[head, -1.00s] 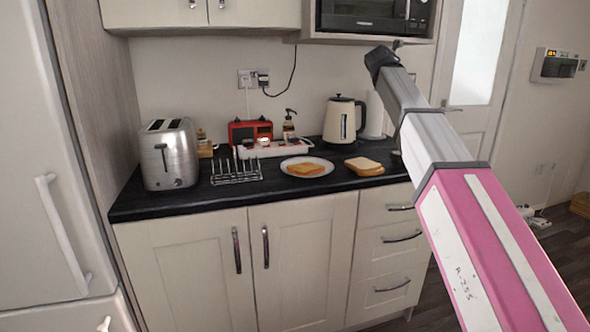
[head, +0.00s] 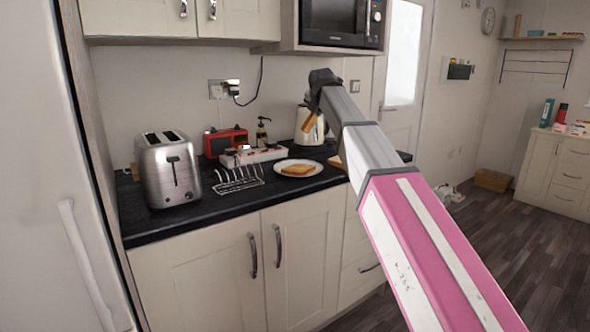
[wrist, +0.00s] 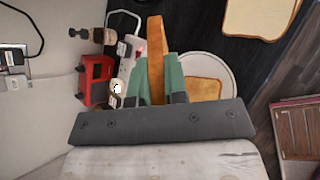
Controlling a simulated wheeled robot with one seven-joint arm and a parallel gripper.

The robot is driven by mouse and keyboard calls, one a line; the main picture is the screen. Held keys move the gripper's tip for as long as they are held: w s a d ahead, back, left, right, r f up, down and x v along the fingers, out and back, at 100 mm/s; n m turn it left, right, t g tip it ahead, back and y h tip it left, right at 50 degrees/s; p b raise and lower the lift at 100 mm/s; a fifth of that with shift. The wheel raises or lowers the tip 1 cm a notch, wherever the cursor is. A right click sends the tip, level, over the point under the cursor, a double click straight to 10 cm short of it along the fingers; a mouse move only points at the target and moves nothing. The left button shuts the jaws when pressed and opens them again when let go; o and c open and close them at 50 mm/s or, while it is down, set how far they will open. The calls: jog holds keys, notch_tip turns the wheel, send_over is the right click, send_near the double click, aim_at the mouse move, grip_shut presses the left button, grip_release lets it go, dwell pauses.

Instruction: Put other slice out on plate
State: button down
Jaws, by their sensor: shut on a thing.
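My gripper (head: 318,84) is raised above the worktop, left of my arm in the head view. It is shut on a browned slice of toast (head: 308,122), held on edge in front of the kettle. In the wrist view the slice (wrist: 155,60) stands between the green fingers (wrist: 157,72). The white plate (head: 317,169) lies on the worktop below, with one toasted slice (head: 297,170) flat on it. In the wrist view the plate (wrist: 228,75) is just right of the held slice and partly hidden by the gripper.
A metal toast rack (head: 238,181) stands left of the plate, and a steel toaster (head: 168,170) stands farther left. A red radio (head: 226,141), a soap dispenser (head: 262,131) and a cream kettle (head: 302,127) stand behind. Bread (wrist: 262,15) lies beyond the plate, mostly hidden by my arm in the head view.

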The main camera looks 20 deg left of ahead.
aim_at(307, 122)
jog(key=a+f+g+y, duration=0.1)
jog(key=s+a+f+m+g+y, duration=0.1)
jog(key=f+m+y, duration=0.1)
jog(key=f+y, duration=0.1)
jog(key=shift+s+a+g, duration=0.2)
jog(key=shift+a+g, duration=0.2)
jog(key=shift+s+a+f+m+g+y, duration=0.3)
jog(key=shift+a+m+g+y, duration=0.1)
jog(key=shift+a+m+y, duration=0.15)
jog(key=shift+d+f, duration=0.1)
jog(key=shift+f, duration=4.85)
jog(key=c, duration=1.3)
grip_release()
jog(key=shift+r, duration=0.1)
jog(key=v, duration=0.8)
jog(key=shift+d, duration=0.1)
